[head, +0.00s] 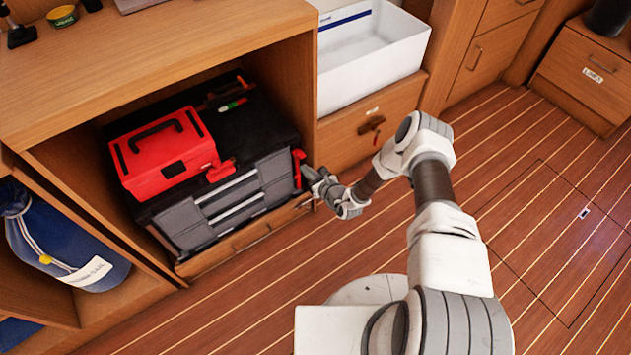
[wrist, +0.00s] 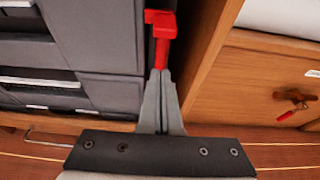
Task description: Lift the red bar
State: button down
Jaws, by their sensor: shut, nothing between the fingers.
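The red bar (head: 298,167) is upright at the right side of the black and grey tool chest (head: 225,205), which sits in a wooden cubby. In the wrist view the red bar (wrist: 162,38) has a wider top and a narrow stem running down toward my fingertips. My gripper (head: 309,174) is at the chest's right front edge, close to the bar. In the wrist view my gripper (wrist: 160,78) has its two fingers together with nothing between them. The tips overlap the stem's lower end in the picture; I cannot tell if they touch it.
A wooden cubby wall (wrist: 205,45) stands close on the right of my fingers. A red toolbox (head: 163,155) lies on the chest. A white bin (head: 370,55) stands above a drawer (head: 350,145). A blue bag (head: 60,240) is at left. The striped floor is clear at right.

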aim_at(300, 152)
jog(key=shift+r, duration=2)
jog(key=shift+r+p, duration=1.45)
jog(key=shift+w, duration=0.1)
